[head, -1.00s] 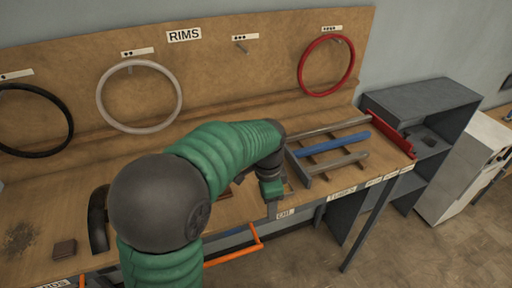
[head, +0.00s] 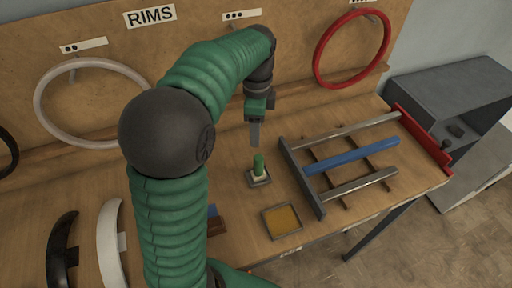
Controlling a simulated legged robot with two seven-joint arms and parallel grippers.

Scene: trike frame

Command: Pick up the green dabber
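The green dabber (head: 258,164) is a short upright green cylinder with a pale base. It stands in a small square grey holder (head: 261,182) on the wooden bench. My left gripper (head: 255,140) points down behind the dabber and slightly above it in the picture, and appears apart from it. Its fingers show edge-on as one grey strip, so I cannot tell how far apart they are. Nothing is visible in it. My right gripper is not in view.
A square dish with a yellow-brown surface (head: 283,220) lies in front of the dabber. A rack with a blue tube (head: 352,156) and grey tubes stands to the right. Black (head: 62,250) and white (head: 110,245) curved fenders lie at left. A brown block (head: 216,226) is partly hidden by my arm.

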